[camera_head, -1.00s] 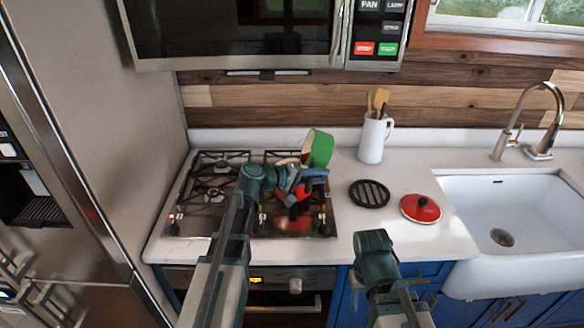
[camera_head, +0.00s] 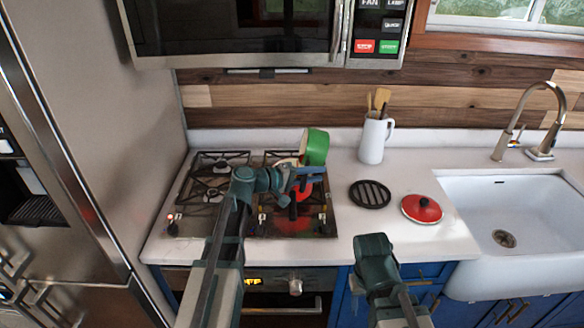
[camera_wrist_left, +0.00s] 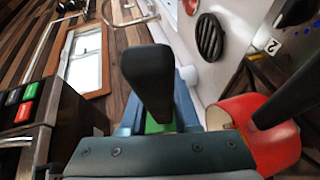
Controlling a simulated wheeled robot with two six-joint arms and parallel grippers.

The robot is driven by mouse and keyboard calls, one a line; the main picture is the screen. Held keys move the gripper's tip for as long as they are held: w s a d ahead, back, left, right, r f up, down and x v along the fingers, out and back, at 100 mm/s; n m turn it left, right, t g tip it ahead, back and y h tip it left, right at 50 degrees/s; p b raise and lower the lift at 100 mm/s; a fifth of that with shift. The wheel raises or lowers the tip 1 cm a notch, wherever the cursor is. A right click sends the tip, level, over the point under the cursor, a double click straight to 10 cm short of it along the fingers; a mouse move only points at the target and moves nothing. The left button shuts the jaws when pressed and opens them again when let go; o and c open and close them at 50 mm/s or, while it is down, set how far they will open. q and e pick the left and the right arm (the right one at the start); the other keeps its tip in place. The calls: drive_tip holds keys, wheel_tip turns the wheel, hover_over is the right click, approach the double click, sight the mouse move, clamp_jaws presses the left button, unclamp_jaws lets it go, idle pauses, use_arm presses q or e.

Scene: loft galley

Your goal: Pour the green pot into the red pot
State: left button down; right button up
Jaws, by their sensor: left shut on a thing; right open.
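The green pot (camera_head: 316,147) is held tilted on its side above the right part of the stove, its pale opening turned left. Its handle is in my left gripper (camera_head: 304,178), which is shut on it. In the left wrist view only a sliver of green pot (camera_wrist_left: 156,125) shows behind the gripper. The red pot (camera_head: 306,190) sits on the stove below, partly hidden by my left gripper, its black handle toward me. The red pot (camera_wrist_left: 270,140) also shows in the left wrist view at lower right. My right gripper (camera_head: 373,245) is open and empty before the counter front.
The gas stove (camera_head: 190,215) has black grates. To its right are a black trivet (camera_head: 370,194), a red lid (camera_head: 422,208) and a white utensil jug (camera_head: 372,140). The sink (camera_head: 530,220) is at far right. The microwave (camera_head: 240,35) hangs above.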

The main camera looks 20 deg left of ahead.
use_arm(q)
drive_tip(key=shift+s+a+r+h+b, duration=0.1)
drive_tip(key=shift+s+a+h+b, duration=0.1)
drive_tip(key=shift+a+h+b, duration=0.3)
drive_tip(key=shift+s+a+r+n+t+h+b, duration=0.15)
drive_tip(key=shift+a+n+t+h+b, duration=0.3)
drive_tip(key=shift+b, duration=0.65)
drive_tip(key=shift+s+a+r+n+t+h+b, duration=0.1)
drive_tip(key=shift+a+r+n+t+h+b, duration=0.3)
drive_tip(key=shift+b, duration=0.7)
